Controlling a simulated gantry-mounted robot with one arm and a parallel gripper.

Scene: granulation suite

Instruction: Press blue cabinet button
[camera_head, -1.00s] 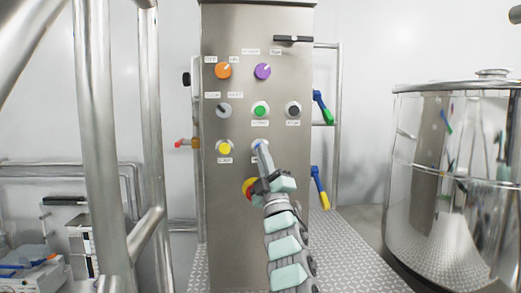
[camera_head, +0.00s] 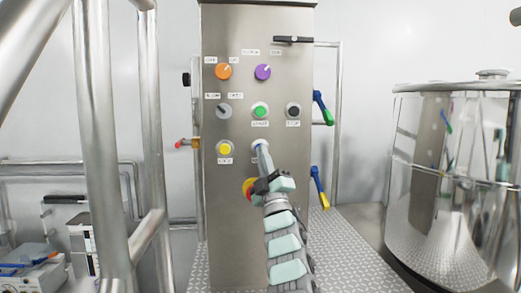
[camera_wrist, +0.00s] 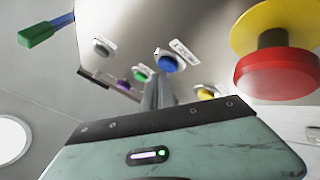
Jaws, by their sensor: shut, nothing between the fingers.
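The steel cabinet (camera_head: 230,225) stands upright in the middle of the head view, with labelled knobs and buttons on its front. The blue button (camera_wrist: 171,63) shows in the wrist view in a pale ring, just past my fingertips. In the head view my gripper mostly covers it. My gripper (camera_head: 263,150) is shut and empty, its fingers pointing at the cabinet front at the blue button's place. The fingers also show in the wrist view (camera_wrist: 158,82), close to the button's lower left edge. I cannot tell whether they touch it.
A red-and-yellow mushroom button (camera_wrist: 278,72) sits close to my gripper. The yellow (camera_head: 225,148), green (camera_head: 260,110) and black (camera_head: 293,110) buttons are nearby. Blue-handled valves (camera_head: 320,187) stand at the cabinet's right, beside a large steel vessel (camera_head: 440,190). Steel pipes (camera_head: 100,130) rise at left.

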